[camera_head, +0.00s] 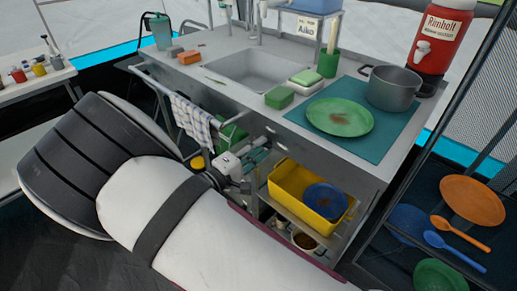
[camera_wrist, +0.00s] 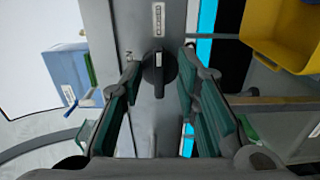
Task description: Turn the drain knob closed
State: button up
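The drain knob (camera_wrist: 160,78) shows in the wrist view as a black round knob with a raised bar and a small white mark, on a grey metal panel. Its bar runs up and down in the picture. My gripper (camera_wrist: 158,92) has its two teal-padded fingers apart, one on each side of the knob, with nothing held. I cannot tell whether either finger touches the knob. In the head view, my gripper (camera_head: 250,162) is at the counter's front, below the sink (camera_head: 250,66). I cannot make out the knob there.
A label (camera_wrist: 158,20) is on the panel above the knob. In the head view, a checked towel (camera_head: 194,116) hangs left of my gripper. A yellow bin (camera_head: 290,187) with a blue plate stands on the shelf to the right. A green plate (camera_head: 340,117) lies on the counter.

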jog(key=v, duration=1.1)
jog(key=shift+s+a, duration=0.25)
jog(key=s+d+r+m+g, duration=0.2)
jog(key=d+r+g, duration=0.2)
jog(key=d, duration=0.4)
jog(key=s+d+r+m+g, duration=0.1)
jog(key=d+r+m+g, duration=0.3)
jog(key=d, duration=0.5)
jog(key=s+d+r+m+g, duration=0.1)
jog(key=s+d+r+g, duration=0.1)
jog(key=d+r+g, duration=0.45)
jog(key=s+d+r+m+y, duration=0.1)
jog(key=s+d+y, duration=0.25)
jog(key=s, duration=0.45)
jog(key=s+d+r+m+t+y, duration=0.1)
jog(key=s+d+y, duration=0.1)
jog(key=s+y, duration=0.35)
jog(key=s+d+r+m+y, duration=0.2)
jog(key=s+d, duration=0.1)
jog(key=s, duration=0.7)
notch_tip(320, 180, up, 20)
jog(key=t+p, duration=0.3)
jog(key=p, duration=1.6)
jog(key=shift+w+n, duration=0.3)
jog(key=shift+n, duration=0.1)
